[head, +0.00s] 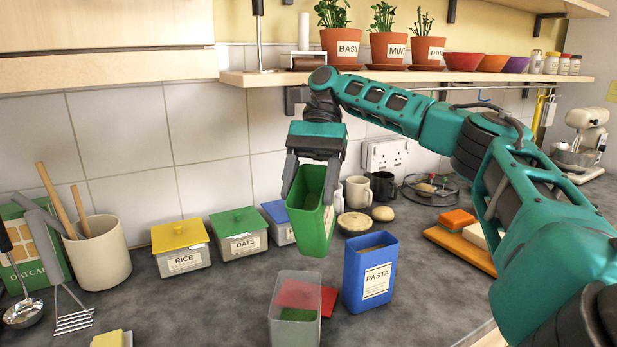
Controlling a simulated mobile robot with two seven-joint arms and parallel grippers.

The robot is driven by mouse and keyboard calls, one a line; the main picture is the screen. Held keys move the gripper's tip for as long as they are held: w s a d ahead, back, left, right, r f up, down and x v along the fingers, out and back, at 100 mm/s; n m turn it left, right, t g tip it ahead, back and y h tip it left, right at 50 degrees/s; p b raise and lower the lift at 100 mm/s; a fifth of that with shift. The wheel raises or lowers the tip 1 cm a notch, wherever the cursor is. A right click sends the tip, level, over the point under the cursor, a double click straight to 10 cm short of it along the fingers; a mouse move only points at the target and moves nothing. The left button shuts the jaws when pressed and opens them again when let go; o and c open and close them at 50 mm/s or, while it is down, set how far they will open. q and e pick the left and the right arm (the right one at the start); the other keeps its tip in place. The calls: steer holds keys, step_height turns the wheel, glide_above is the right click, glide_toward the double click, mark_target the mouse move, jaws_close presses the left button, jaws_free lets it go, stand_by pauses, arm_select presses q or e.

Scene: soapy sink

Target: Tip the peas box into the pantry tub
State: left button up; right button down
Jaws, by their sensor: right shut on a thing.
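My right gripper (315,168) is shut on the green peas box (308,230) and holds it in the air above the counter, behind and above the tub. The box's open top shows a dark green inside; I see no peas in it from here. A red lid (328,299) lies behind and beside the tub. My left gripper is not in view.
A blue pasta box (368,280) stands just right of the tub. Rice (183,262) and oats (243,245) tubs with lids stand at back left, with a blue-lidded tub (278,214) beside them. A utensil crock (98,262) is at left.

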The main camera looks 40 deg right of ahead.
mark_target(307, 236)
steer(key=shift+f, duration=0.35)
steer(key=shift+s+a+f+t+h, duration=0.15)
steer(key=shift+f+t+h, duration=0.5)
steer(key=shift+f, duration=0.8)
steer(key=shift+s+a+f+t+h, duration=0.15)
steer(key=shift+f+t+h, duration=0.1)
steer(key=shift+f+h, duration=0.95)
steer(key=shift+w+f+y, duration=0.15)
steer(key=shift+f+y, duration=0.1)
steer(key=shift+a+f+t+h, duration=0.15)
steer(key=shift+f+t+h, duration=0.25)
steer(key=shift+h, duration=0.4)
